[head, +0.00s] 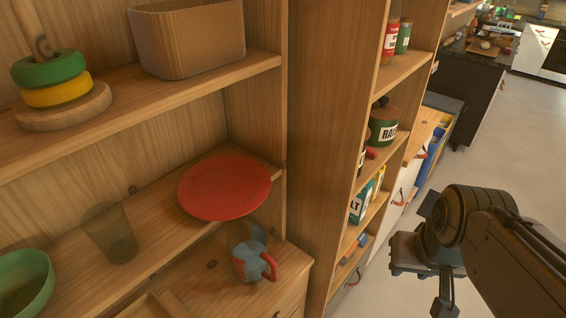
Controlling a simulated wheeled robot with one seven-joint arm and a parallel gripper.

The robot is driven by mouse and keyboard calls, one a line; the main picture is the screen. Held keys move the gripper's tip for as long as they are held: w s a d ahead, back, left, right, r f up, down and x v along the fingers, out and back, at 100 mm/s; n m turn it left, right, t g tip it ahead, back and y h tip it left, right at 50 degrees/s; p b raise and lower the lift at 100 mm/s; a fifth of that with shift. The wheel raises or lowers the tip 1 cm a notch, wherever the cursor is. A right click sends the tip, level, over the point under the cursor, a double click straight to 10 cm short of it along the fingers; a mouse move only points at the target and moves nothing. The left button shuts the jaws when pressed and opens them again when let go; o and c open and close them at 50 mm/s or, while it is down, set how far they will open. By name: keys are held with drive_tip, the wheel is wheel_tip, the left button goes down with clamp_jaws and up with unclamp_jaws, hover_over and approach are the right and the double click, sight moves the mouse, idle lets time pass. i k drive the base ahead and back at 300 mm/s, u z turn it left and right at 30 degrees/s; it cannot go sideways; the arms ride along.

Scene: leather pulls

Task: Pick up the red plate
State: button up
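The red plate (224,187) lies flat on the lower wooden shelf of the open cabinet, left of the picture's middle. Its right rim reaches close to the cabinet's side panel. My gripper (428,268) is at the right, out over the floor and well apart from the plate. Its fingers are dark and partly hidden by my arm, so I cannot tell whether they are open. I see nothing held in it.
A clear glass (110,232) stands left of the plate and a green bowl (24,284) further left. A blue mug with a red handle (251,261) stands below the plate. A tall shelf unit (325,130) stands between my gripper and the plate.

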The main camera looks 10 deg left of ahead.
sight(222, 189)
drive_tip(key=z, duration=0.6)
drive_tip(key=i, duration=0.55)
drive_tip(key=u, duration=3.7)
